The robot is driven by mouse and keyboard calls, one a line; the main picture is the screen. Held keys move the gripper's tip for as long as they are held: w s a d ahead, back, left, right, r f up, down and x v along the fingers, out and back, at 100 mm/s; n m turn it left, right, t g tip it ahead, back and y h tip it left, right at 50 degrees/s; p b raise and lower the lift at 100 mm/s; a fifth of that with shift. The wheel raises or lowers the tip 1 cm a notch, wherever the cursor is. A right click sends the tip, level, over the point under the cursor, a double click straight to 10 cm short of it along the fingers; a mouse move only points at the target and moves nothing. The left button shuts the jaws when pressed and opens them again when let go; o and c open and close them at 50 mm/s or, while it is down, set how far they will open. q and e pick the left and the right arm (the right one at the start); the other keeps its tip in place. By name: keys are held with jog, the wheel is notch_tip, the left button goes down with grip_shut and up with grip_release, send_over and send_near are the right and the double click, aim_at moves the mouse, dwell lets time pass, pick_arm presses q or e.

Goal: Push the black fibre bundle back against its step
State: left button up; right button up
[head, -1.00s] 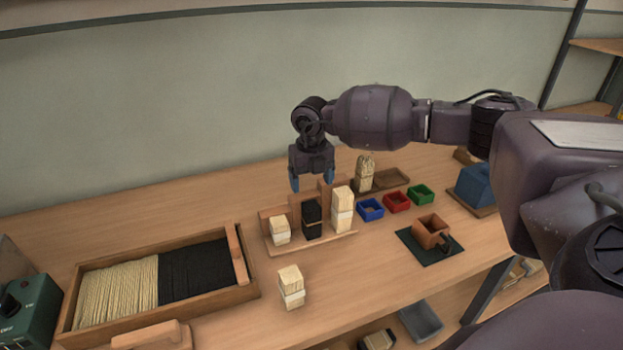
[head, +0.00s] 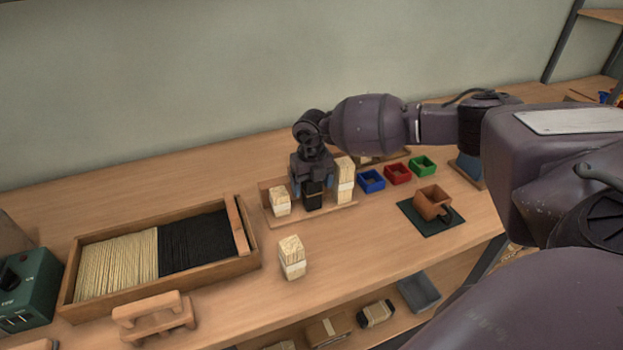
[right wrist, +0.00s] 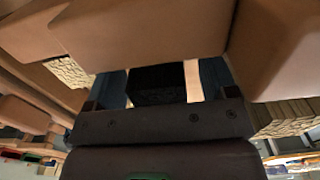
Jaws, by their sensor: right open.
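The black fibre bundle (head: 312,198) stands in the middle place of a wooden stepped stand (head: 335,212), between a short pale bundle (head: 280,202) and a taller pale one (head: 344,180). My right gripper (head: 312,186) points down over the black bundle, open, and hides its top and the step behind it. In the right wrist view the bundle's dark top (right wrist: 158,84) lies between the two blue fingers, with a bright gap on its right side. I cannot tell whether the bundle touches its step. My left gripper is out of view.
Another pale bundle (head: 291,257) stands on the bench in front of the stand. A tray of pale and black fibres (head: 245,268) lies at left. Blue (head: 371,181), red (head: 398,174) and green (head: 423,166) boxes and a brown cup (head: 432,202) stand at right.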

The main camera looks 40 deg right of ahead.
jog(key=c, duration=1)
jog(key=shift+w+d, duration=0.2)
jog(key=shift+w, duration=0.35)
jog(key=shift+w+r, duration=0.15)
jog(key=shift+r, duration=0.15)
